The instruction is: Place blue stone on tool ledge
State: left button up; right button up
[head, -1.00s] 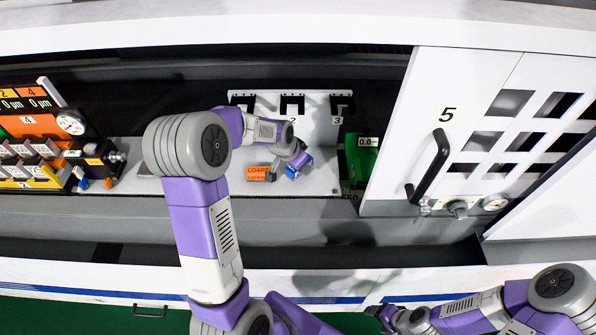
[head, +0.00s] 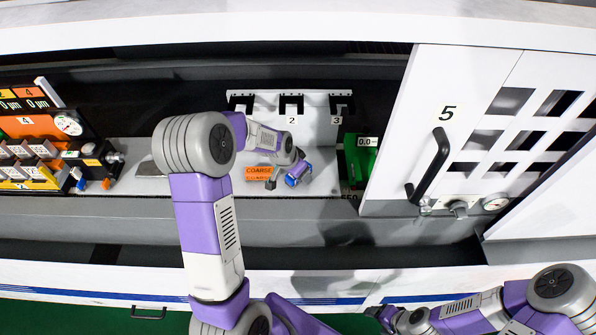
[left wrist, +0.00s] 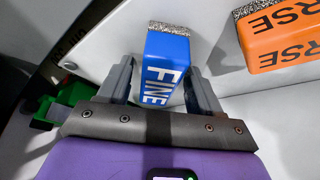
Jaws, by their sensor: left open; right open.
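The blue stone (head: 297,178), marked FINE, is on the light grey ledge (head: 322,182) below the numbered hooks in the head view. In the left wrist view the blue stone (left wrist: 167,62) stands between the two fingers of my left gripper (left wrist: 158,84), with its speckled end facing away. The fingers are open, with a gap visible beside the stone. In the head view my left gripper (head: 287,179) is at the stone and partly hides it. My right gripper (head: 382,318) is low in the head view, far from the stone, and its fingers are small there.
An orange stone (head: 261,173) marked COARSE lies just left of the blue one. A white hook panel (head: 315,125) stands behind. A green block (head: 360,160) is at the right, before the white door (head: 400,160) with its black handle. Gauges and a control box (head: 30,140) are at left.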

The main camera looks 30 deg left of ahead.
pick_arm(q)
jog(key=shift+d, duration=0.1)
jog(key=shift+r, duration=0.25)
jog(key=p+v, duration=0.1)
jog(key=v, duration=1)
jog(key=shift+s+r, duration=0.2)
jog(key=shift+r, duration=0.15)
